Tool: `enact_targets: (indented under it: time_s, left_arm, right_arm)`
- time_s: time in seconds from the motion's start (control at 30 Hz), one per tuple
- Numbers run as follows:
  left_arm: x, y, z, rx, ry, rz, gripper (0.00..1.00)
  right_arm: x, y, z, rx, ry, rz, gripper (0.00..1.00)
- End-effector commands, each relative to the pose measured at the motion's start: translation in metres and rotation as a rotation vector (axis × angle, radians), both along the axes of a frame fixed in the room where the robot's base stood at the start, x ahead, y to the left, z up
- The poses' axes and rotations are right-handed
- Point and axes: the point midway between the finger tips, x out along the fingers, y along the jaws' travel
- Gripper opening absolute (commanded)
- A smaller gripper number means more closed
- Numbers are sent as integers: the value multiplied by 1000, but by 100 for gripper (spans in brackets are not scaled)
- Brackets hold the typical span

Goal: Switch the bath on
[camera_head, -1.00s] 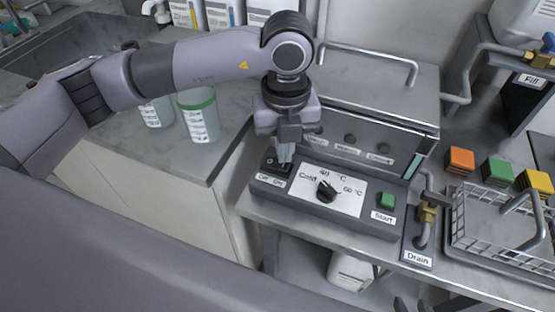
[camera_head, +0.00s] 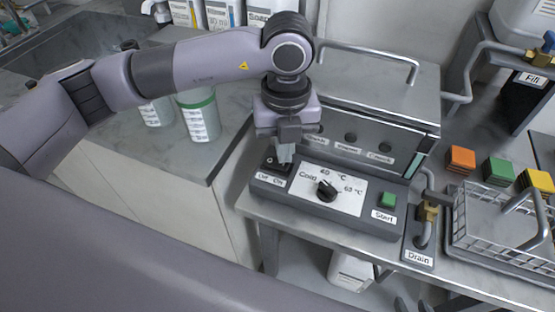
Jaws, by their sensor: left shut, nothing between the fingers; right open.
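The bath (camera_head: 365,75) is a grey metal unit with a closed, handled lid. Its sloped control box has a black Off/On rocker switch (camera_head: 271,166) at the left end, a temperature dial (camera_head: 326,190) and a green Start button (camera_head: 387,200). My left gripper (camera_head: 285,158) is shut and empty, pointing down at the switch. Its fingertips overlap the switch's right part, the On side; I cannot tell whether they touch or how the rocker is tilted. My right gripper (camera_head: 412,304) shows only as dark fingertips at the bottom edge, apart and empty.
A drain valve (camera_head: 428,212) and a wire basket (camera_head: 470,242) stand right of the control box. Orange (camera_head: 461,160), green (camera_head: 498,171) and yellow (camera_head: 535,181) blocks lie behind the basket. A green-lidded tub (camera_head: 198,115) is on the left counter.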

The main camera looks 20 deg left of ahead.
Motion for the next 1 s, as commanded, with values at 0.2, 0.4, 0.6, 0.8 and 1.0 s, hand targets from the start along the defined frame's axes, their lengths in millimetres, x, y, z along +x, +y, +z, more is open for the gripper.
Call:
enact_targets:
  time_s: [0.2, 0.4, 0.6, 0.8, 1.0]
  left_arm:
    - [0, 0, -4, 0, 0, 0, 0]
    - [0, 0, -7, 0, 0, 0, 0]
    - [0, 0, -10, 0, 0, 0, 0]
    - [0, 0, -13, 0, 0, 0, 0]
    - [0, 0, -16, 1, 0, 0, 0]
  right_arm:
    - [0, 0, -3, 0, 0, 0, 43]
    - [0, 0, -6, 1, 0, 1, 43]
    - [0, 1, -9, 1, 0, 1, 43]
    - [0, 1, -11, 1, 0, 1, 43]
    - [0, 1, -14, 1, -1, 1, 43]
